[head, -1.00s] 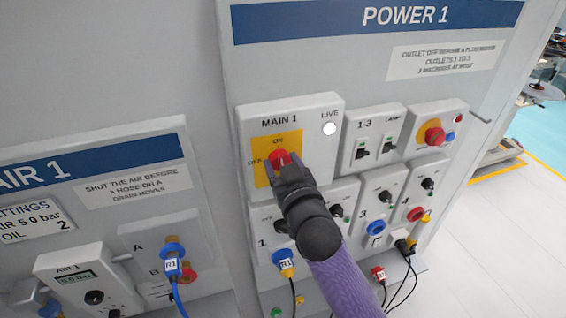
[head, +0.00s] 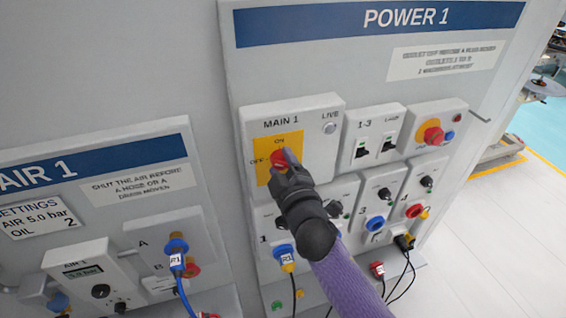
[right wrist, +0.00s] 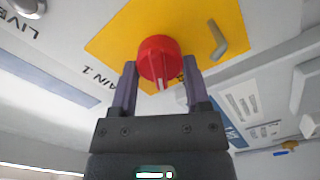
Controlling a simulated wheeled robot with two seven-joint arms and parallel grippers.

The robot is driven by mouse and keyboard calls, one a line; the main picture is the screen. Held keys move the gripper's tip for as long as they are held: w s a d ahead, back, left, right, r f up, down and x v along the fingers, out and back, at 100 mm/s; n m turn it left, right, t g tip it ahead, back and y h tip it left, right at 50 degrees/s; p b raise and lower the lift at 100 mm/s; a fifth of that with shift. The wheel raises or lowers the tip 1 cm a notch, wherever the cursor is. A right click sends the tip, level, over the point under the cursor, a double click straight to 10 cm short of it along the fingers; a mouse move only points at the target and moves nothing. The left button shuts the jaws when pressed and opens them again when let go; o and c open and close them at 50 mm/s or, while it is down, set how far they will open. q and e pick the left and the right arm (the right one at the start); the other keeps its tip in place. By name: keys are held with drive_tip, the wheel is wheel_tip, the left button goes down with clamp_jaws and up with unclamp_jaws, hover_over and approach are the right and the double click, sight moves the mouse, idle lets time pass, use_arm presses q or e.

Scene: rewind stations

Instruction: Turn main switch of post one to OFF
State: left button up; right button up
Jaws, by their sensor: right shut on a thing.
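The main switch of post one is a red rotary knob (head: 277,158) on a yellow plate (head: 261,174), in the box marked MAIN 1 under the POWER 1 sign. ON is printed above the knob and OFF to its left. My right gripper (head: 285,163) is shut on the knob. In the right wrist view the red knob (right wrist: 158,58) sits between the two fingers. The fingers hide part of the knob in the head view, so I cannot read its pointer. The LIVE lamp (head: 329,128) is grey and unlit. My left gripper is not in view.
Breakers 1-3 and lamp (head: 375,140) and a red button on yellow (head: 434,134) are to the right. The AIR 1 panel (head: 110,190) is at left. Open floor shows at right.

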drive_tip(key=n, duration=0.5)
drive_tip(key=shift+f+n, duration=0.1)
drive_tip(key=shift+n, duration=0.3)
idle(0.4)
drive_tip(key=o, duration=1.3)
drive_tip(key=shift+f, duration=0.1)
